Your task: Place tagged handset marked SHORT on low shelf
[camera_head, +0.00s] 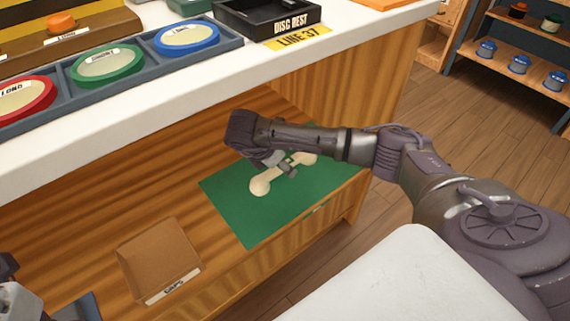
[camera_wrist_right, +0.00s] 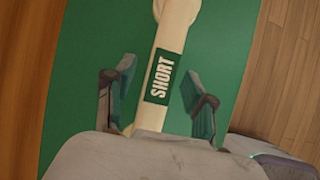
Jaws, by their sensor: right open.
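The cream handset (camera_head: 262,184) lies on a green mat (camera_head: 245,215) on the low shelf (camera_head: 150,200) under the counter. In the right wrist view the handset (camera_wrist_right: 178,35) carries a green tag reading SHORT (camera_wrist_right: 163,77). My right gripper (camera_head: 280,164) is at the middle of the handset, and its arm hides part of it. In the wrist view the right gripper (camera_wrist_right: 160,92) is open, one finger on each side of the handset, with gaps showing between. Part of my left gripper (camera_head: 15,290) shows at the bottom left corner; its jaws are unclear.
A brown tray marked SCRAPS (camera_head: 160,257) sits left of the mat. Above, the white counter edge (camera_head: 190,72) overhangs the shelf. It bears coloured dials in a grey tray (camera_head: 140,62), a black DISC REST tray (camera_head: 265,22) and a yellow LINE 37 label (camera_head: 298,39).

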